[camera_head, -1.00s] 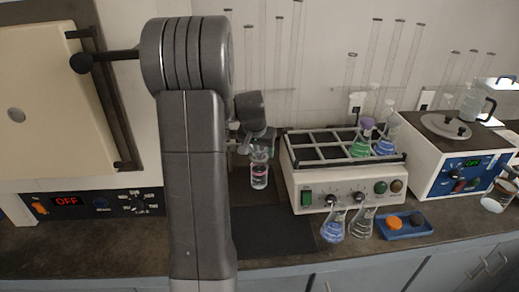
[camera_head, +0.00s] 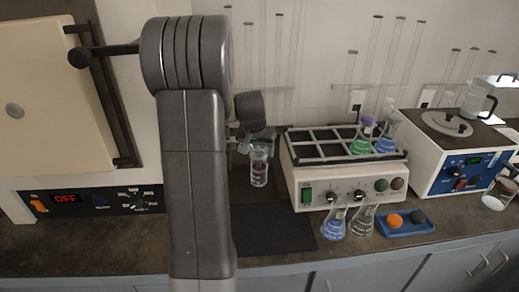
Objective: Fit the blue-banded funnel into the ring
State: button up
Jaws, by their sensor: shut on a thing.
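My gripper (camera_head: 246,146) is small in view, beyond my large grey arm, low over the dark bench left of the shaker. It is shut on a clear glass piece (camera_head: 259,153) at its fingertips. No blue band can be made out on it, so I cannot tell for sure that it is the blue-banded funnel. A clear vessel with a pinkish band (camera_head: 259,175) shows directly below, and the two overlap in the picture. A ring cannot be made out; my arm and wrist hide part of this area.
A shaker (camera_head: 345,181) with a rack and several flasks stands to the right. Two flasks (camera_head: 333,226) and a blue tray with stoppers (camera_head: 404,227) are in front. A dark mat (camera_head: 275,232) lies clear. An oven (camera_head: 50,110) is at the left, a bath (camera_head: 450,170) far right.

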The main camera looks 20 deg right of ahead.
jog(key=o, duration=1.1)
jog(key=shift+r, duration=0.1)
jog(key=shift+r+p, duration=0.9)
jog(key=shift+r, duration=0.35)
jog(key=shift+r+p, duration=1.2)
jog(key=shift+r, duration=0.5)
jog(key=shift+s, duration=0.1)
